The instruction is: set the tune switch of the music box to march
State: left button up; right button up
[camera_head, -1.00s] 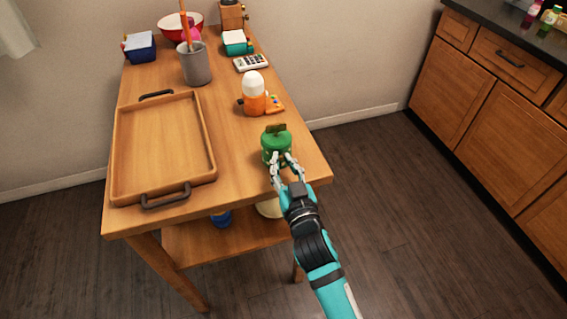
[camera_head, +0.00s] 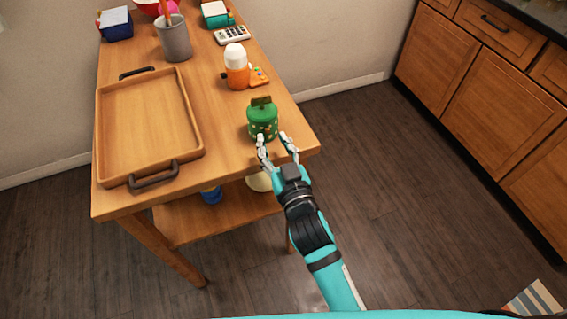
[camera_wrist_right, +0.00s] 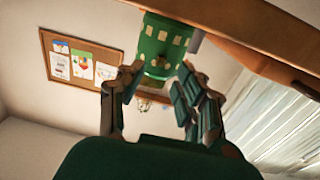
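A green cylinder with cream squares and an olive piece on top, which I take to be the music box (camera_head: 262,119), stands upright near the right front edge of the wooden table. In the right wrist view, the cylinder (camera_wrist_right: 163,42) shows a small knob (camera_wrist_right: 166,64) low on its near side. I cannot read any switch marking. My right gripper (camera_head: 275,143) is open just in front of the cylinder, its two fingers apart and nothing visibly held between them. I cannot tell whether a fingertip touches it. My left gripper is not in view.
A wooden tray (camera_head: 111,170) with dark handles fills the table's left side. An orange-and-white item (camera_head: 237,72), a grey cup (camera_head: 174,42) and a calculator (camera_head: 232,35) stand behind the cylinder. Cabinets (camera_head: 475,90) are at the right.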

jog(key=v, duration=0.9)
jog(key=shift+s, duration=0.1)
jog(key=s+d+f+g+h, duration=0.1)
jog(key=s+f+g, duration=0.2)
jog(key=f, duration=0.9)
jog(key=s+d+f+g, duration=0.2)
jog(key=f+g, duration=0.1)
jog(key=f, duration=0.9)
jog(key=s+d+f+g+h, duration=0.1)
jog(key=s+f+g, duration=0.15)
jog(key=f, duration=0.95)
jog(key=s+d+f+g+h, duration=0.1)
jog(key=s+d+f+g, duration=0.1)
jog(key=s+d+f, duration=0.3)
jog(key=s+d+f+g+h, duration=0.1)
jog(key=s+d+f+g, duration=0.2)
jog(key=s, duration=0.9)
jog(key=s+d+f+g+h, duration=0.1)
jog(key=s+d+f+g, duration=0.2)
jog(key=s+d+f, duration=0.5)
notch_tip(320, 180, down, 4)
jog(key=shift+s+d+r+m, duration=0.15)
jog(key=shift+s+m, duration=0.25)
jog(key=shift+s, duration=0.3)
